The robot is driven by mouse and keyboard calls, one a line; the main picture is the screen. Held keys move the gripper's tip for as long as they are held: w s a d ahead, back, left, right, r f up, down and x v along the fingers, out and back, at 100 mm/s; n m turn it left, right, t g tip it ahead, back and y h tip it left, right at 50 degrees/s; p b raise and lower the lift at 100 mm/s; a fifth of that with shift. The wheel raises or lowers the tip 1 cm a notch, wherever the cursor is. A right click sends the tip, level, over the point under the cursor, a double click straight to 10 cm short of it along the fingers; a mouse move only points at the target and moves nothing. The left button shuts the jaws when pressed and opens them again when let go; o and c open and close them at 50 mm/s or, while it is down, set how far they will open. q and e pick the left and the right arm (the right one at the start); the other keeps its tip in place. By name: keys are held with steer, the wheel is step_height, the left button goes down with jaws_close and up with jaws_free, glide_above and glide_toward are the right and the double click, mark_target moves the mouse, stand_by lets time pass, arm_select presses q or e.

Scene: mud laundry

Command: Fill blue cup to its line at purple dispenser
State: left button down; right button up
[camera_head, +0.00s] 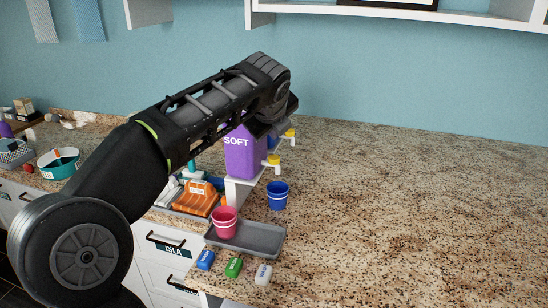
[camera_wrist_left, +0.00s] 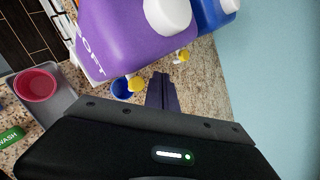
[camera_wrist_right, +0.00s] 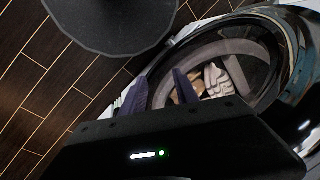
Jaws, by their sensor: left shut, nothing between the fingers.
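The blue cup (camera_head: 277,199) stands upright on the granite counter, just right of the purple dispenser (camera_head: 242,158) marked SOFT. The dispenser sits on a white stand and has a yellow tap (camera_head: 272,160) on its right side. In the left wrist view the cup (camera_wrist_left: 120,92) is partly hidden under the dispenser's yellow tap (camera_wrist_left: 136,84). My left gripper (camera_wrist_left: 162,80) is shut and empty, beside the yellow taps. In the head view its fingers are hidden behind the arm's end. My right gripper (camera_wrist_right: 158,88) is open and empty, away from the counter.
A grey tray (camera_head: 262,240) holds a pink cup (camera_head: 225,223). Small blue, green and white blocks lie in front. A blue dispenser (camera_wrist_left: 212,12) stands beyond the purple one. The counter's right side is clear. A round-doored washer (camera_wrist_right: 240,60) is near my right gripper.

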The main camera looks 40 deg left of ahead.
mark_target(274, 159)
arm_select(q)
steer(key=shift+f+b, duration=1.1)
steer(key=shift+f, duration=0.65)
stand_by(0.7)
steer(key=shift+f, duration=0.4)
steer(key=shift+f+b, duration=0.55)
steer(key=shift+b, duration=0.05)
stand_by(4.5)
